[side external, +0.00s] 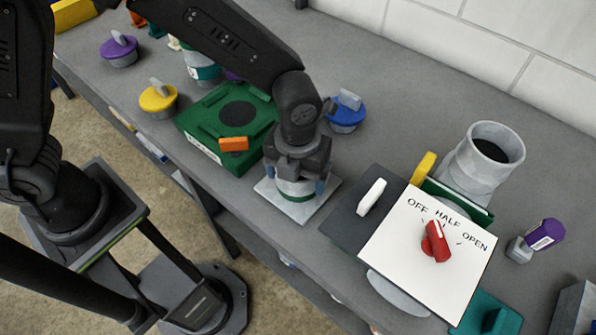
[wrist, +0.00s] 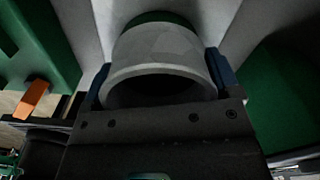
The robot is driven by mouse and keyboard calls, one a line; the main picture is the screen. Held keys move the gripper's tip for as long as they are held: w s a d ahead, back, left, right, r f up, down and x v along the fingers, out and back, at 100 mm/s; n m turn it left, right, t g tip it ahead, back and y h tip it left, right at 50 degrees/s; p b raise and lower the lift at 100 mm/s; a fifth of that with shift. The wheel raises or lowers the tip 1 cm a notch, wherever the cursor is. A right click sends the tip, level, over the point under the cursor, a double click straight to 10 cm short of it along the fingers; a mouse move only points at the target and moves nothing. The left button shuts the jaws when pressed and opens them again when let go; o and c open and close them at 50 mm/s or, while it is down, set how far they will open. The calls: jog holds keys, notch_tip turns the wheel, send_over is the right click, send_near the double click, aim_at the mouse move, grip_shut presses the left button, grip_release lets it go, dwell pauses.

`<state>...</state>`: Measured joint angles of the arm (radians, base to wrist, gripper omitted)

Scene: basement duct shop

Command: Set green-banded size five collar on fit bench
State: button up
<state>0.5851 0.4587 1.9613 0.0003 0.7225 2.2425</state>
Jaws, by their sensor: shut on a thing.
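The green-banded collar (side external: 295,190) is a short grey ring with a green band. My gripper (side external: 295,183) points down and is shut on it, one blue-tipped finger on each side. The collar is over a pale square plate (side external: 299,212), which may be the fit bench. It looks upright and at or very near the plate's surface; I cannot tell whether it touches. In the wrist view the collar (wrist: 160,50) shows its open rim between the blue fingertips, with green at its far edge. Its size mark is not readable.
A green case (side external: 204,128) with an orange latch (side external: 233,144) stands close left of my gripper. A white dial panel (side external: 410,262) with a red knob is at right, a grey duct collar (side external: 480,165) behind it. Yellow (side external: 158,98), purple (side external: 119,48) and blue (side external: 346,112) lidded pieces stand around.

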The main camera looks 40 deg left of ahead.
jog(key=shift+f, duration=0.3)
jog(key=o, duration=0.9)
jog(key=shift+o, duration=0.2)
